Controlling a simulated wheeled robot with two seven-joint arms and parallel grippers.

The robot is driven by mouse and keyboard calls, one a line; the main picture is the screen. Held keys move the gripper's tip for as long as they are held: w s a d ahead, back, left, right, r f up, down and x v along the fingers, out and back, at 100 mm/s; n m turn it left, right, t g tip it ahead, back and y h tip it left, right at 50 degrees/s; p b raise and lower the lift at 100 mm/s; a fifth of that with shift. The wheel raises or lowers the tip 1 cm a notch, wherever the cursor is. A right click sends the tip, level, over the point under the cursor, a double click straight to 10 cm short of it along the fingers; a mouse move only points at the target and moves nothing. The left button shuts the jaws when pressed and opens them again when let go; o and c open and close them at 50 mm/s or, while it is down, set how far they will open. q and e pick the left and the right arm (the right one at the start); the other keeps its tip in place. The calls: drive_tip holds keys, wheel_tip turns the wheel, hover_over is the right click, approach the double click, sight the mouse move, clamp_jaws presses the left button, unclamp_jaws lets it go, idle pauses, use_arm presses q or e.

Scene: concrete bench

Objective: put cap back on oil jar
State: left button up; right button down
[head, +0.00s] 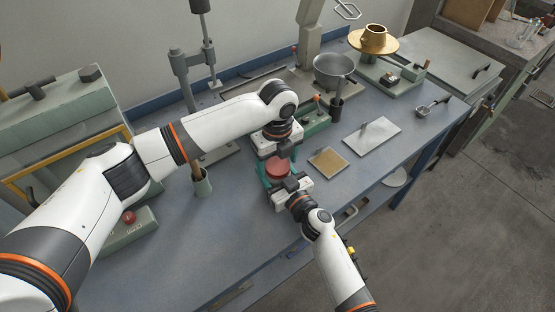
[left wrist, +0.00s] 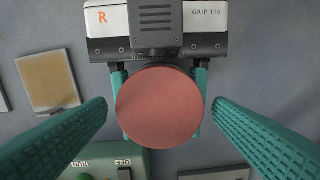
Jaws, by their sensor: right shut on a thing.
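A round, flat-topped red cap (head: 278,166) sits between my two grippers over the bench; it fills the middle of the left wrist view (left wrist: 160,108). My left gripper (head: 279,160) is over it, with its green ridged fingers (left wrist: 160,115) spread on both sides of the cap and a visible gap to each. My right gripper (head: 284,181) comes in from the front, its fingers shut below the cap, on what looks like the oil jar. The cap and grippers hide the jar's body, so I cannot tell how the cap is seated.
A tan square pad (head: 328,160) and a pale plate (head: 371,136) lie to the right. A grey bowl (head: 333,66) and a dark cup (head: 337,110) stand behind. A cup with a wooden handle (head: 203,187) stands left. The bench front (head: 215,255) is clear.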

use_arm(q)
drive_tip(key=shift+r, duration=2.3)
drive_tip(key=shift+c, duration=0.4)
